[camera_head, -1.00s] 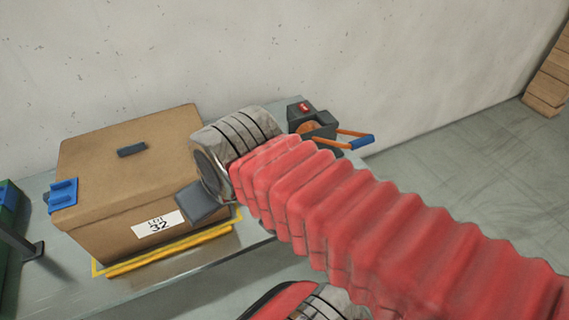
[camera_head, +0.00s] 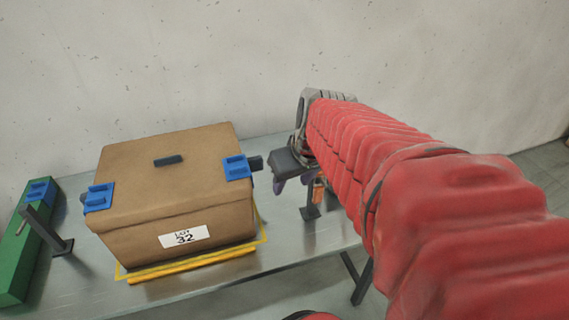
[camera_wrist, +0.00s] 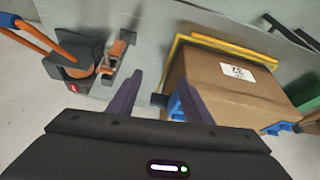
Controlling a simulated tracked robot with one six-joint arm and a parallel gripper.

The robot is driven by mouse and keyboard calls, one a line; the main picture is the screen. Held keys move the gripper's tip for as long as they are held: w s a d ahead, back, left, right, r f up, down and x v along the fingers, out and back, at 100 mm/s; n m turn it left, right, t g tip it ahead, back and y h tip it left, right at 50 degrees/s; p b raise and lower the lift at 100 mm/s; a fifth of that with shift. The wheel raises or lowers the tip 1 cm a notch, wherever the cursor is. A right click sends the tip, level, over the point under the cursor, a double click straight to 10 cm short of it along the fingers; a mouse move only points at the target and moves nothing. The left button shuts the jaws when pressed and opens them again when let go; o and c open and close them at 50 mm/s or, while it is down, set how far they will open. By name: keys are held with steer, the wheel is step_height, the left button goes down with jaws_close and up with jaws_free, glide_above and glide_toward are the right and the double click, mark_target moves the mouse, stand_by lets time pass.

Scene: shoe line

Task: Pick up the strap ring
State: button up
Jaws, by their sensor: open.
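An orange piece, likely the strap ring (camera_wrist: 116,52), sits on a small grey stand (camera_wrist: 107,78) in the wrist view. In the head view an orange bit (camera_head: 318,190) shows by the stand's foot, mostly hidden by my arm. My gripper (camera_wrist: 158,88) has its two purple fingers spread, with nothing between them. The stand and orange piece lie beyond and to the left of the left finger, apart from it. In the head view my gripper (camera_head: 292,182) is just right of the carton, above the table.
A brown carton (camera_head: 165,205) labelled LOT 32, with blue clips (camera_head: 237,167), stands on a yellow frame (camera_head: 190,261). A dark tool with orange handles (camera_wrist: 76,66) is beside the stand. A green case (camera_head: 25,250) is at left. The metal table (camera_head: 290,258) is bare in front.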

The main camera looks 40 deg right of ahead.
steer(key=m, duration=0.1)
glide_toward(320, 188)
steer(key=r, duration=0.1)
steer(key=shift+s+a+g, duration=0.1)
steer(key=shift+a+g, duration=0.05)
steer(key=shift+g, duration=0.15)
steer(key=shift+x, duration=4.25)
steer(key=shift+x, duration=2.6)
steer(key=shift+c, duration=0.4)
steer(key=c, duration=0.9)
steer(key=shift+r, duration=0.2)
